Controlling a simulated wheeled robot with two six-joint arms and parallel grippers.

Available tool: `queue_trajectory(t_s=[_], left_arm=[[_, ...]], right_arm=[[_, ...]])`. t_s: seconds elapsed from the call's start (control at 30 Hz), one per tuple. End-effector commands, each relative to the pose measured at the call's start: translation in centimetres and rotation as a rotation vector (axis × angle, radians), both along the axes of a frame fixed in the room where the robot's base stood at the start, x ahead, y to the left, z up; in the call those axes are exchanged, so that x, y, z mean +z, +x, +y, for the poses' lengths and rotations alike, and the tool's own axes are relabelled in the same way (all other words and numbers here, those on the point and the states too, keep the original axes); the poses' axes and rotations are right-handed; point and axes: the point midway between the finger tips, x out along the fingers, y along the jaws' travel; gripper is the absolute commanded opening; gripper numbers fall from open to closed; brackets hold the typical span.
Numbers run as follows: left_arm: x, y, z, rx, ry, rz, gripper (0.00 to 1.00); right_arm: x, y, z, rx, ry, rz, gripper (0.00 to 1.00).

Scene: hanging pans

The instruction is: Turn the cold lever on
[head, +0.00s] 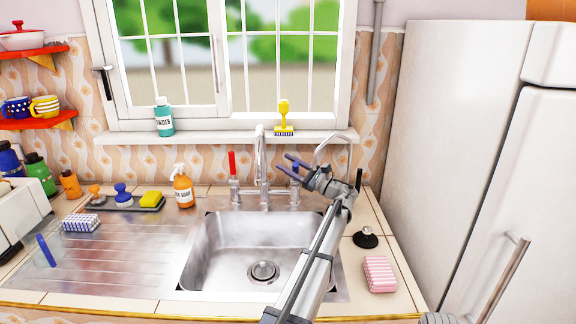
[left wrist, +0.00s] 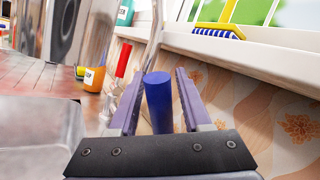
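The cold lever is a blue upright handle (left wrist: 158,100) in the left wrist view. In the head view the blue lever (head: 296,169) stands on the right side of the tap, partly hidden by my gripper. My left gripper (head: 288,164) is at the lever; its purple fingers (left wrist: 155,92) stand apart, one on each side of it. Narrow gaps show between the lever and the fingers, so the gripper looks open around it. The red hot lever (head: 232,163) stands upright left of the spout (head: 261,165). My right gripper is not clearly in view.
The steel sink (head: 216,235) lies below the tap. An orange soap bottle (head: 183,187) stands to its left. The window sill (head: 220,138) with a yellow brush (head: 284,116) is behind. A pink sponge (head: 380,273) and a black plug (head: 366,238) are on the right.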

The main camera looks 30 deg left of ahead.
Motion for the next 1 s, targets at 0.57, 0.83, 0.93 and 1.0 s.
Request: queue_trajectory(t_s=[0.57, 0.83, 0.93, 1.0], left_arm=[[-1.2, 0.1, -3.2, -0.002, 0.0, 0.001, 0.58], [-2.1, 0.2, -6.7, -0.001, 0.0, 0.0, 0.58], [-2.2, 0.2, -7.3, 0.0, 0.0, 0.0, 0.58], [-2.2, 0.2, -7.5, 0.0, 0.0, 0.0, 0.58]], right_arm=[[-1.2, 0.0, 0.0, 0.0, 0.0, 0.0, 0.0], [-2.1, 0.0, 0.0, 0.0, 0.0, 0.0, 0.0], [-2.2, 0.0, 0.0, 0.0, 0.0, 0.0, 0.0], [-2.2, 0.0, 0.0, 0.0, 0.0, 0.0, 0.0]])
